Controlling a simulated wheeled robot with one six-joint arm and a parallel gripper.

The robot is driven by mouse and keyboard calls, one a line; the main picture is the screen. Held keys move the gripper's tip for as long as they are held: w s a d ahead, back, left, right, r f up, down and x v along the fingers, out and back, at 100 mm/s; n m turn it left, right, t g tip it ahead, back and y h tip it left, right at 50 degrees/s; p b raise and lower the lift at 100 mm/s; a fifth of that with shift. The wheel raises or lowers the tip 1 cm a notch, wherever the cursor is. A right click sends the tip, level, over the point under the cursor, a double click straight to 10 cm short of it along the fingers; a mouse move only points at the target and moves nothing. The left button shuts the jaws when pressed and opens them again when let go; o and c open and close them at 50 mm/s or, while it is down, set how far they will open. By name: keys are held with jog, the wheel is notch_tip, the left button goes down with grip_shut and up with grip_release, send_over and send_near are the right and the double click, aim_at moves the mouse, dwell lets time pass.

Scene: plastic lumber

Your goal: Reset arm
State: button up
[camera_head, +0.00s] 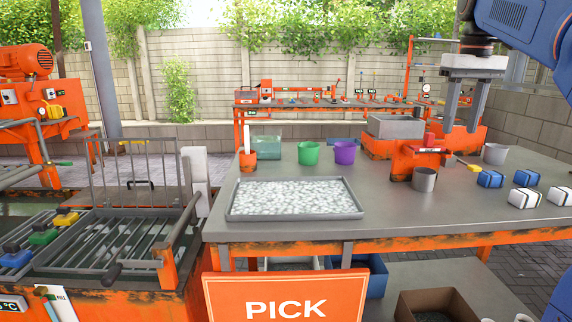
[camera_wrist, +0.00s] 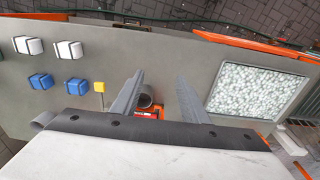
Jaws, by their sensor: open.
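My gripper (camera_head: 461,130) hangs at the right of the head view with its fingers pointing down, above the grey worktable (camera_head: 290,235). In the wrist view my gripper (camera_wrist: 160,78) shows two grey fingers spread apart with nothing between them. It is open and empty. Below and behind the fingers in the head view stand an orange fixture (camera_head: 405,160) and a grey metal box (camera_head: 395,126). A grey cup (camera_head: 424,180) stands at the fixture's front and shows between the fingers in the wrist view (camera_wrist: 145,101).
A tray of whitish pellets (camera_head: 236,214) lies on the table's left. Green (camera_head: 309,154) and purple (camera_head: 345,153) cups stand behind it. Blue blocks (camera_head: 490,179) and white blocks (camera_head: 523,198) lie at the right. The table's front middle is clear. A PICK sign (camera_head: 286,299) stands in front.

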jog(key=s+a+f+t, duration=0.1)
jog(key=s+a+f, duration=0.3)
jog(key=s+f, duration=0.4)
jog(key=s+a+f+t, duration=0.1)
jog(key=s+a+f, duration=0.3)
jog(key=s+f, duration=0.5)
jog(key=s+a+f+t, duration=0.2)
jog(key=s+f, duration=0.7)
jog(key=f, duration=0.9)
jog(key=shift+s+a+f, duration=0.15)
jog(key=shift+a, duration=0.85)
